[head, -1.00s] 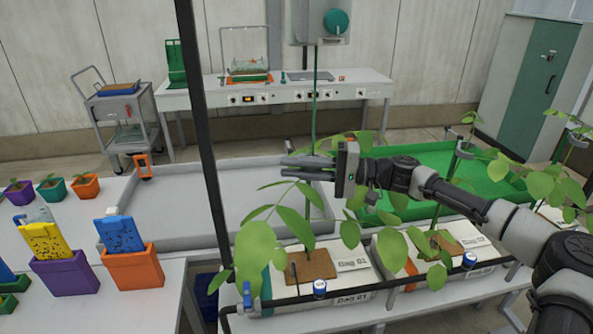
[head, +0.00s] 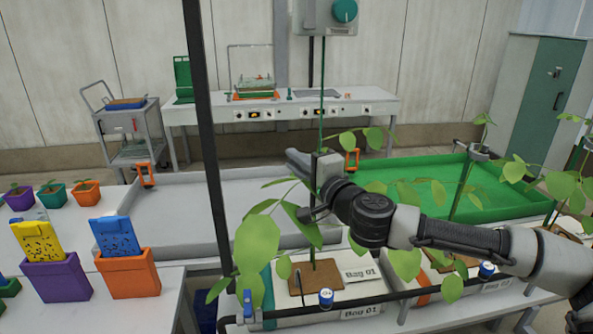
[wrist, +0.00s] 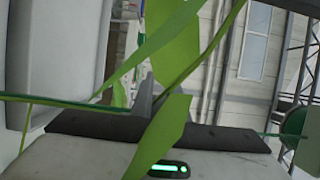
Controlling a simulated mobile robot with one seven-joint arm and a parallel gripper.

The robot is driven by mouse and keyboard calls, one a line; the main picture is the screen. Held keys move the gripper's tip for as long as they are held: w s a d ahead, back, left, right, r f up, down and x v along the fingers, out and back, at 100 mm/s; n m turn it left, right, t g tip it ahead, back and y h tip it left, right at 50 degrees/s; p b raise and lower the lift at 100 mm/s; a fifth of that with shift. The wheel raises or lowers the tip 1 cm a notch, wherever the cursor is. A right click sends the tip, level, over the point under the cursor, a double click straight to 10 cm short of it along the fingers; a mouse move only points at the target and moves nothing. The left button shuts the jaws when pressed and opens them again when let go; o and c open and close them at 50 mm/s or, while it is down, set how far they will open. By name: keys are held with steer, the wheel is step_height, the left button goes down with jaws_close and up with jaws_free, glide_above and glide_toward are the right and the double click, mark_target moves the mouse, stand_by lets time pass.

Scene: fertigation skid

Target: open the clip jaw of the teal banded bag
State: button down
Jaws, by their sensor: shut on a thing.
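My gripper (head: 300,163) is at this line above the bag, among the leaves, and is shut. The clip jaw is hidden behind my gripper and the leaves; its position on the line fits the thing held, but I cannot see the contact. In the wrist view, leaves (wrist: 165,135) and a green stem or line (wrist: 60,101) cross close in front of the camera.
A dark upright post (head: 207,130) stands left of my arm. A black pipe with blue valves (head: 326,297) runs along the bench front. A second bag (head: 480,282) with its plant is at right. Behind are an empty grey tray (head: 180,215) and a green tray (head: 410,180).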

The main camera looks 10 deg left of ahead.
steer(key=shift+w+m+t+h, duration=0.25)
steer(key=shift+m+t+h, duration=0.7)
steer(key=shift+h, duration=0.55)
steer(key=shift+m, duration=0.25)
steer(key=c, duration=1.7)
jaws_free()
steer(key=shift+w, duration=0.1)
steer(key=shift+b+v, duration=5.05)
steer(key=shift+v, duration=3.7)
steer(key=shift+a, duration=0.1)
